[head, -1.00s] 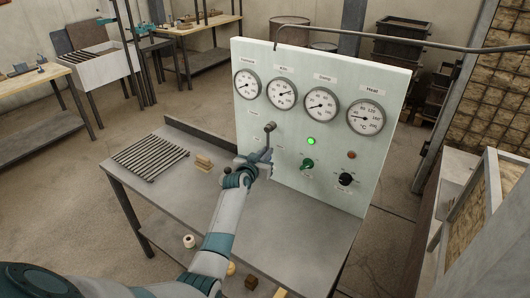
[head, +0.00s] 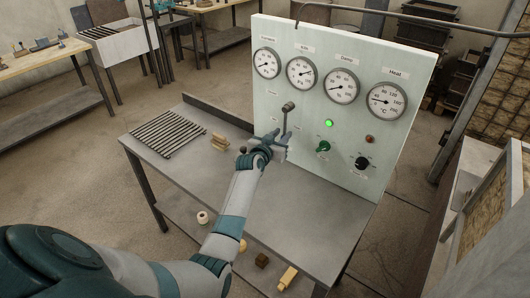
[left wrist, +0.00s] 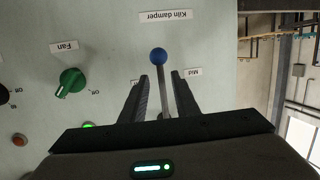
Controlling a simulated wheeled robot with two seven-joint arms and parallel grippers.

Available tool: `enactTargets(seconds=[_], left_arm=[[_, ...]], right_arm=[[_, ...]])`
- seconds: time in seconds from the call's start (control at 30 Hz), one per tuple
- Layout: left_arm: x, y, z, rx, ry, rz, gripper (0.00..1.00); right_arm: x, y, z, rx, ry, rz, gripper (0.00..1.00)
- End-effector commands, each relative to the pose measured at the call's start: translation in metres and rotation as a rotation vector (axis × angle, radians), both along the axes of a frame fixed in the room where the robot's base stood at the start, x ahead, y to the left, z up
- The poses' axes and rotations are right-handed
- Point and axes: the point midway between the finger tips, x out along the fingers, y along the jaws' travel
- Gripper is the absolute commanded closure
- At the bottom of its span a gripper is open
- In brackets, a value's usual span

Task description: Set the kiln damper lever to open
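In the left wrist view the lever (left wrist: 163,92) is a grey rod with a blue knob. An upside-down "Kiln damper" label (left wrist: 165,15) and a "Mid" label (left wrist: 195,72) show; another label is partly hidden by a finger. My right gripper is not in view.
The panel (head: 345,150) carries a row of gauges, a lit green lamp (head: 329,123), a green fan knob (head: 323,147), a black knob (head: 362,163) and a red button (head: 370,139). A slatted rack (head: 168,134) and small blocks (head: 219,141) lie on the grey bench (head: 200,175).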

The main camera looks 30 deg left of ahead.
Motion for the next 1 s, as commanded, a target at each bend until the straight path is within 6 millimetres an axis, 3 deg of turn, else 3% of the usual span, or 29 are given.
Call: enactTargets(seconds=[1.0], left_arm=[[-0.142,-0.017,0.026,0.001,0.002,0.000,0.72]], right_arm=[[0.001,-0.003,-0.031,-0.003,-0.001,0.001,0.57]])
